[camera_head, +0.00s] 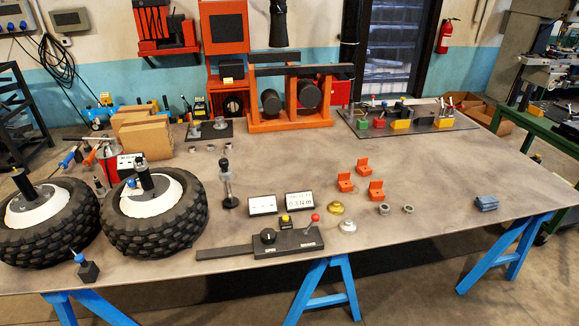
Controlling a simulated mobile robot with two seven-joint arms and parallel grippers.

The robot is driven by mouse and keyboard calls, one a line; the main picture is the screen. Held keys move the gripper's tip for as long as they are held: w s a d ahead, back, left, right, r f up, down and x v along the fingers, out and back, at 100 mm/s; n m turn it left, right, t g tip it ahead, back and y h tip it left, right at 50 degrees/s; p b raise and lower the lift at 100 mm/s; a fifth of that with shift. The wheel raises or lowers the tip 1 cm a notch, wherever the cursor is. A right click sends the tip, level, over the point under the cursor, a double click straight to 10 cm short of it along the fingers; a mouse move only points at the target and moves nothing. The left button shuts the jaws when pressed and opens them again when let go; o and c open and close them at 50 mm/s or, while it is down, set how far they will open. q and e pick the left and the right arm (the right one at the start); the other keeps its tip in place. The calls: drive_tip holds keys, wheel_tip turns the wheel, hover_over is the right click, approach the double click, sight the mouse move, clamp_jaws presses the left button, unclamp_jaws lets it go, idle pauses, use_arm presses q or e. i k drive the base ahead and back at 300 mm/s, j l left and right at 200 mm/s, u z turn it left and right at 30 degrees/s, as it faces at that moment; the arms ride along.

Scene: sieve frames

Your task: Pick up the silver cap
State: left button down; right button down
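The silver cap (347,225) lies on the grey table (450,200) near its front edge, right of the black lever panel's red-knobbed lever. It is small, round and shiny. A similar gold cap (336,208) lies just behind it, slightly to the left. Nothing covers the silver cap. Neither of my grippers shows in the head view.
The lever panel (290,242) is close on the left. Two small metal rings (383,209) lie to the right, with orange blocks (362,167) behind. Two large tyres (155,215) fill the left. A blue folded cloth (486,203) is far right. The table's right middle is clear.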

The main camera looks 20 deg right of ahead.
sight(347, 226)
drive_tip(key=z, duration=1.2)
drive_tip(key=i+l+u, duration=0.1)
drive_tip(key=u, duration=0.35)
drive_tip(key=i+l+u, duration=0.1)
drive_tip(key=u, duration=0.3)
drive_tip(key=i+l+u, duration=0.15)
drive_tip(key=l, duration=0.2)
drive_tip(key=i+l+u, duration=0.15)
drive_tip(key=l, duration=0.15)
drive_tip(key=l+u, duration=0.15)
drive_tip(key=l, duration=0.2)
drive_tip(key=i+l, duration=0.1)
drive_tip(key=l, duration=0.2)
drive_tip(key=i+l, duration=0.1)
drive_tip(key=l, duration=0.15)
drive_tip(key=i+l, duration=0.1)
drive_tip(key=l, duration=0.2)
